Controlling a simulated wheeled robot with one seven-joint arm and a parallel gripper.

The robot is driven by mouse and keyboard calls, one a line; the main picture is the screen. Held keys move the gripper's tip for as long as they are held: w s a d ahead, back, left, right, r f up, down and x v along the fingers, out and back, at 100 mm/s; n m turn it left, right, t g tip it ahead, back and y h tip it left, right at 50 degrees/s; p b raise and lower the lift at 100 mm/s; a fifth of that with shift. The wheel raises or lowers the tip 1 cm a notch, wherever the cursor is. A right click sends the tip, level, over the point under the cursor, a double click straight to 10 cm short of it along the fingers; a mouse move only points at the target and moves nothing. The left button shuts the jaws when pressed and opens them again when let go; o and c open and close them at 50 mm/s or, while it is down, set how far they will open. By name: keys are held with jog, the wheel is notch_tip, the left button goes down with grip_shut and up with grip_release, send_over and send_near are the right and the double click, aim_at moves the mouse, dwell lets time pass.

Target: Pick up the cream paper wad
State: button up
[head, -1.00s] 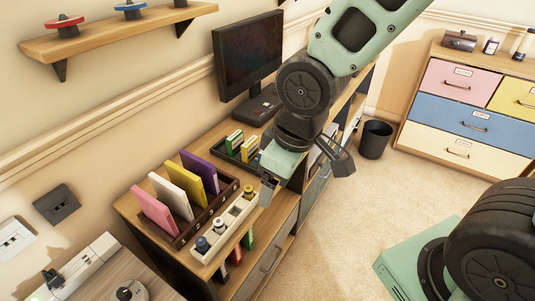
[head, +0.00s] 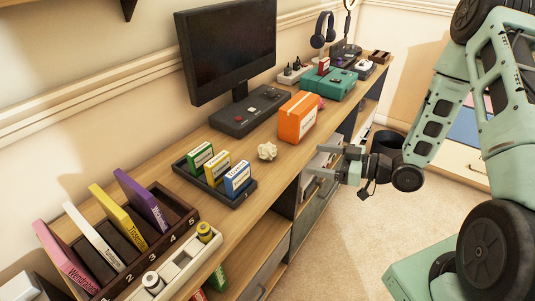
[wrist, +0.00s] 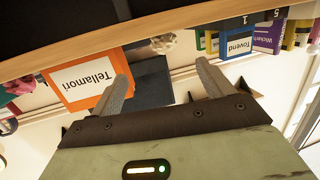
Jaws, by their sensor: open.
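The cream paper wad (head: 267,151) is a small crumpled ball on the wooden desk. It lies between the orange box and the black tray of small boxes. My gripper (head: 323,160) is open and empty, off the desk's front edge to the right of the wad and apart from it. In the wrist view, which looks upside down, the wad (wrist: 163,42) shows at the desk edge, between and beyond the two open fingers (wrist: 162,65).
The orange box (head: 298,117) stands close behind the wad. The tray (head: 215,187) holds green, yellow and blue boxes in front of it. A monitor (head: 228,50) on a dark base stands toward the wall. A teal case (head: 328,84) is farther back. Desk around the wad is bare.

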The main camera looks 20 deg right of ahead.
aim_at(267, 152)
jog(key=x, duration=1)
jog(key=shift+a, duration=0.2)
jog(key=shift+p+x, duration=0.45)
jog(key=shift+x, duration=2.3)
jog(key=shift+s+a+f, duration=0.15)
jog(key=shift+s, duration=0.1)
jog(key=c, duration=1)
